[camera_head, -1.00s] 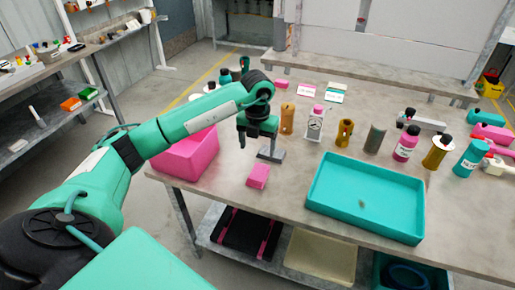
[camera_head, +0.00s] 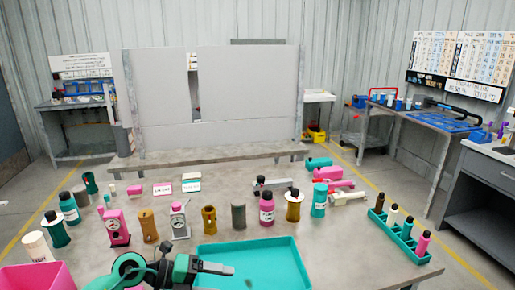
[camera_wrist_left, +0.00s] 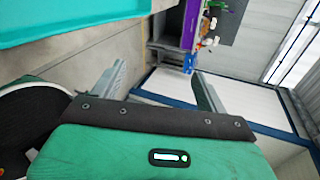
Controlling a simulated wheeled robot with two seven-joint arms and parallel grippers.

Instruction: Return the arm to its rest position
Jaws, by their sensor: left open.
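My left arm (camera_head: 131,268) is green and black. It shows folded low at the bottom edge of the head view, in front of the teal tray (camera_head: 285,252) and partly over its left end. Most of the arm is cut off below the frame. My left gripper (camera_wrist_left: 158,88) shows in the left wrist view with its two grey fingers wide apart and nothing between them. A teal tray edge (camera_wrist_left: 70,22) shows beyond it at the upper left. My right gripper is in neither view.
The workbench holds a row of bottles and pump parts, including a pink bottle (camera_head: 267,209), behind the tray. A pink bin (camera_head: 38,277) stands at the near left. A green rack (camera_head: 398,236) with several small bottles stands at the right. Bare bench lies right of the tray.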

